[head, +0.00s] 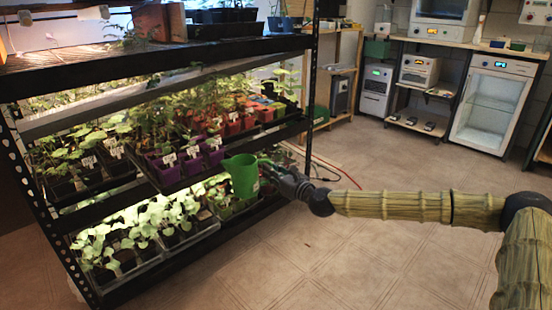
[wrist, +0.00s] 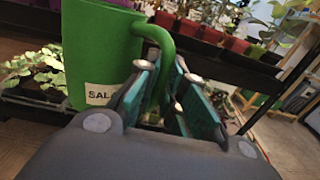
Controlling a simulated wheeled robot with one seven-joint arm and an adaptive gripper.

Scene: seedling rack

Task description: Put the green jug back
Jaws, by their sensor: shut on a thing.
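The green jug (head: 241,175) is held up in front of the seedling rack, level with the gap between the middle and lower shelves. My gripper (head: 268,168) is at its right side. In the wrist view the jug (wrist: 95,50) fills the upper left, roughly upright, with a white label reading "SALA", the rest hidden. My gripper (wrist: 172,92) is shut on the jug's handle, which passes between the teal fingers.
The rack's middle shelf (head: 130,192) holds seedlings in purple, red and black pots close behind the jug. The lower shelf has trays of pale seedlings (head: 130,235). A bench (head: 455,48) with appliances stands at the back. The tiled floor (head: 330,255) in front is clear.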

